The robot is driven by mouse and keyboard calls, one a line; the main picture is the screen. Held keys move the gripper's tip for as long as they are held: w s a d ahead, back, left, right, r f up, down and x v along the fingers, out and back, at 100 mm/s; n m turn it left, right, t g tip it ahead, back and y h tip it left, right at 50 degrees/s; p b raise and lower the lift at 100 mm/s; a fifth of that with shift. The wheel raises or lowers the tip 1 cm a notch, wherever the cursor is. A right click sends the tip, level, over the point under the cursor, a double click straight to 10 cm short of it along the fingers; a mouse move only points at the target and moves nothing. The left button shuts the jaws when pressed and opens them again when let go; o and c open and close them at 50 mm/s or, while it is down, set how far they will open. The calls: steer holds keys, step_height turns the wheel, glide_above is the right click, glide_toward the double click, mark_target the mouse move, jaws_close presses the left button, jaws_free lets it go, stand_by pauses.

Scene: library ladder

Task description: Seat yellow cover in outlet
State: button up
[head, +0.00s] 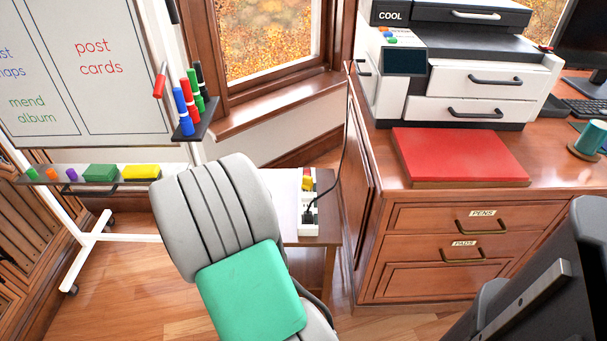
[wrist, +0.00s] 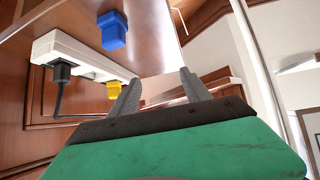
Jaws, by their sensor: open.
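The yellow cover (head: 308,183) is at the far part of the white power strip (head: 308,229) on a small side table (head: 325,255). In the wrist view, the yellow cover (wrist: 114,91) sticks out from the white strip (wrist: 85,60), touching it or overlapping it in the picture; I cannot tell how deep it sits in an outlet. My gripper (wrist: 160,76) is open with nothing between its fingers, to the right of the yellow cover in the wrist view. In the head view my own arm hides the gripper.
A blue block (wrist: 113,30) stands on the side table apart from the strip. A black plug (wrist: 61,72) with a cord is in the strip. A wooden cabinet (head: 375,220) with a printer (head: 460,75) stands right; a whiteboard (head: 85,75) stands left.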

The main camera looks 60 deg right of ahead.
mark_target(307, 179)
steer(key=s+d+m+h, duration=0.1)
steer(key=s+d, duration=0.2)
steer(key=s+d+m+g+h, duration=0.1)
steer(key=s+d, duration=0.2)
steer(key=d, duration=0.1)
steer(key=s+d+m+g+h, duration=0.1)
steer(key=s+d, duration=0.3)
steer(key=shift+s+d+f+h+p, duration=0.1)
steer(key=shift+d+f+h+p, duration=0.05)
steer(key=shift+h+p, duration=0.25)
steer(key=x, duration=0.2)
steer(key=b+x, duration=0.1)
steer(key=x, duration=0.1)
steer(key=b+x, duration=0.1)
steer(key=x, duration=0.2)
steer(key=shift+w+d, duration=0.1)
steer(key=shift+w, duration=0.15)
steer(key=shift+c, duration=0.4)
jaws_close()
